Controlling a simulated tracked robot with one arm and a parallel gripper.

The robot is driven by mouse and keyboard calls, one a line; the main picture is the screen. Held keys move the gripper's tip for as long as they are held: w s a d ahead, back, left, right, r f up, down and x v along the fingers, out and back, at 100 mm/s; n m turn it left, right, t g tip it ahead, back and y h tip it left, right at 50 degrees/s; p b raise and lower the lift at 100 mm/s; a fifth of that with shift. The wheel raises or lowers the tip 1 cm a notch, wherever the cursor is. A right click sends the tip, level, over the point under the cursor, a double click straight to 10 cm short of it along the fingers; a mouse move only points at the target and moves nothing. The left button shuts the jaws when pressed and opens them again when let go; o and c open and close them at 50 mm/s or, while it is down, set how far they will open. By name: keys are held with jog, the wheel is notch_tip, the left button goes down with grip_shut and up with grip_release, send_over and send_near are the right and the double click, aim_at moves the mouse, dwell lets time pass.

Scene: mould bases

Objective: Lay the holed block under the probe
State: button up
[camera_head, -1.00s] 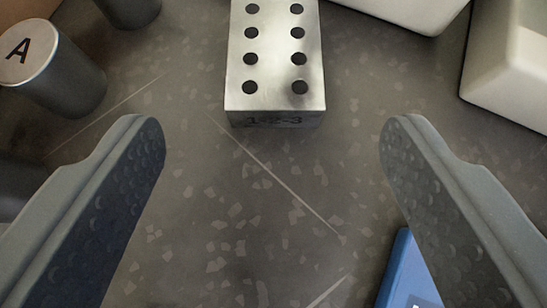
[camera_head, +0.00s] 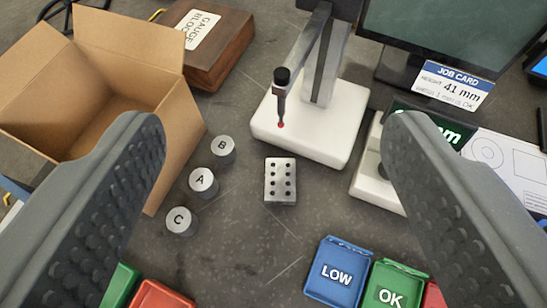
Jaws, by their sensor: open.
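The holed block (camera_head: 280,181) is a small silver metal block with two columns of round holes in its top. It lies flat on the dark speckled table, just in front of the white base (camera_head: 330,135) of the probe stand. The probe (camera_head: 281,108) is a thin stem with a red tip, hanging over the front left of that base; the block is not under it. My gripper (camera_head: 272,130) is open and empty. Its two fingers stand wide apart at the left and right, high above the table, with the block between them in the picture.
Cylinders marked A (camera_head: 203,181), B (camera_head: 222,148) and C (camera_head: 180,220) stand left of the block. An open cardboard box (camera_head: 178,150) and a wooden gauge case (camera_head: 226,50) are at the left. LOW (camera_head: 335,273) and OK (camera_head: 390,294) trays sit in front. A job card (camera_head: 453,85) reads 41 mm.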

jog(key=s+r+t, duration=0.1)
jog(key=s+r, duration=0.7)
jog(key=r, duration=0.4)
jog(key=s+r+t, duration=0.1)
jog(key=s+r, duration=0.7)
jog(key=r, duration=0.5)
jog(key=shift+d, duration=0.2)
